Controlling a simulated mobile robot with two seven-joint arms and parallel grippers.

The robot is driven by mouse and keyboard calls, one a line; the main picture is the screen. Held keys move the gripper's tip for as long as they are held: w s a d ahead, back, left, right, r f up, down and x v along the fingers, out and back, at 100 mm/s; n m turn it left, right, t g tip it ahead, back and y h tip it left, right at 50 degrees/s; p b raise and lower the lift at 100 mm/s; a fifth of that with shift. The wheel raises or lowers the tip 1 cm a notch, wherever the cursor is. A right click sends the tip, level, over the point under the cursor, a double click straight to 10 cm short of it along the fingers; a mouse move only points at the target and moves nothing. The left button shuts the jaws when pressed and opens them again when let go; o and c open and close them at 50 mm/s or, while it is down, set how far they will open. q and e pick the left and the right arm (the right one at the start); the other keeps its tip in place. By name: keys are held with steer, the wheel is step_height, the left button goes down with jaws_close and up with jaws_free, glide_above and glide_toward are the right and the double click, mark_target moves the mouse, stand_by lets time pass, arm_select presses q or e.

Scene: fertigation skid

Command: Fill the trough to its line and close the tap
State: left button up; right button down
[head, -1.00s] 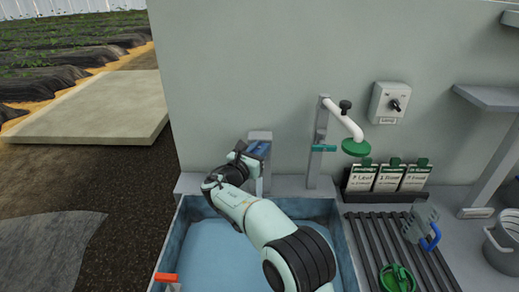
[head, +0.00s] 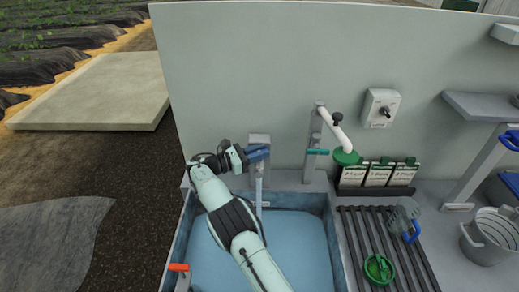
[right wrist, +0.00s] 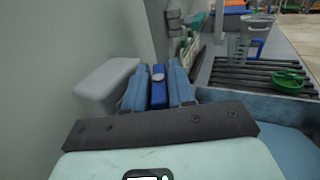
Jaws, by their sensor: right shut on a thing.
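The trough (head: 338,240) is a grey-blue basin against the wall, with pale blue water (head: 290,240) in it. I cannot make out its fill line clearly. The tap (head: 259,141) is on a grey post at the trough's back edge. A pale vertical stream (head: 259,186) shows below it, reaching down to the trough. My right gripper (head: 252,154) is at the tap, shut on its blue handle. In the right wrist view the blue tap handle (right wrist: 158,88) sits between the two blue fingers. My left gripper is out of view.
A white pipe with a green shower head (head: 345,157) stands right of the tap. Labelled packets (head: 378,174) line the wall. A slatted rack (head: 365,235) holds a green wheel (head: 379,268) and a clear jug (head: 404,217). An orange lever (head: 178,267) is at the trough's left edge.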

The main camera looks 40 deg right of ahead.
steer(key=shift+r+m+g+y, duration=0.1)
steer(key=shift+m+g+y, duration=0.5)
steer(key=shift+m+g, duration=0.6)
steer(key=c, duration=1.1)
jaws_free()
steer(key=shift+a, duration=0.1)
